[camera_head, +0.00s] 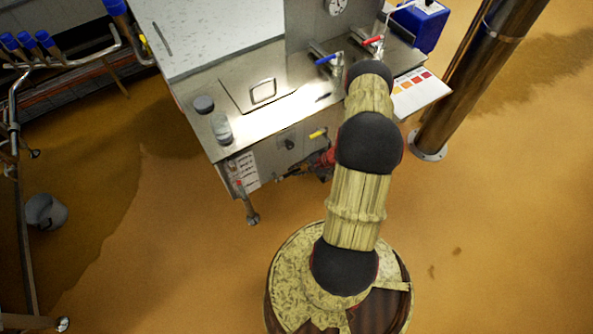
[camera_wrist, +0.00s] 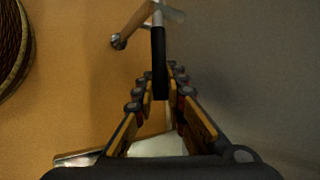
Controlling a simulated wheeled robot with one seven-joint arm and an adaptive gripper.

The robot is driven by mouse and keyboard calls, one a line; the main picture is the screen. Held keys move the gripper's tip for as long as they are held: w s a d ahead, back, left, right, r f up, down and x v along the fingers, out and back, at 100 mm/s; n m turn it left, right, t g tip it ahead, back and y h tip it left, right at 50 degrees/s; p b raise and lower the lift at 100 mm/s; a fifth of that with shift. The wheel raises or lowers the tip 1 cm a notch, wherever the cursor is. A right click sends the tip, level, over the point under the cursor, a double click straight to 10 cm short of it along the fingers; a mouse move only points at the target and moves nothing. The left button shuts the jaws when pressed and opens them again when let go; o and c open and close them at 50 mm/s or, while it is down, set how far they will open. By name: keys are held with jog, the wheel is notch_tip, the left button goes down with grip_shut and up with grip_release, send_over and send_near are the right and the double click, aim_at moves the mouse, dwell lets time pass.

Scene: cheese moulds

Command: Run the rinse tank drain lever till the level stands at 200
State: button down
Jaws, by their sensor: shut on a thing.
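The steel tank (camera_head: 180,60) stands at the upper middle of the head view, with pale, speckled contents. A round dial (camera_head: 337,6) sits on an upright panel at its right end; its reading is too small to make out. In the wrist view, my gripper (camera_wrist: 163,86) points down and is shut on a dark bar (camera_wrist: 159,45), which looks like the drain lever's handle. The bar runs straight away from between the fingertips. In the head view my arm hides most of the gripper and the lever; only red and dark parts show beside the arm.
A blue-handled tap (camera_head: 325,59) and a red-handled tap (camera_head: 372,41) stand on the tank top. A yellow handle (camera_head: 318,133) is on its front. A steel column (camera_head: 470,85) rises at right. A grey bucket (camera_head: 46,211) stands at left. The floor in front is clear.

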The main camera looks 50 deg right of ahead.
jog(key=c, duration=2.1)
grip_release()
jog(key=shift+c, duration=0.2)
jog(key=v, duration=1.2)
jog(key=shift+d+f, duration=0.1)
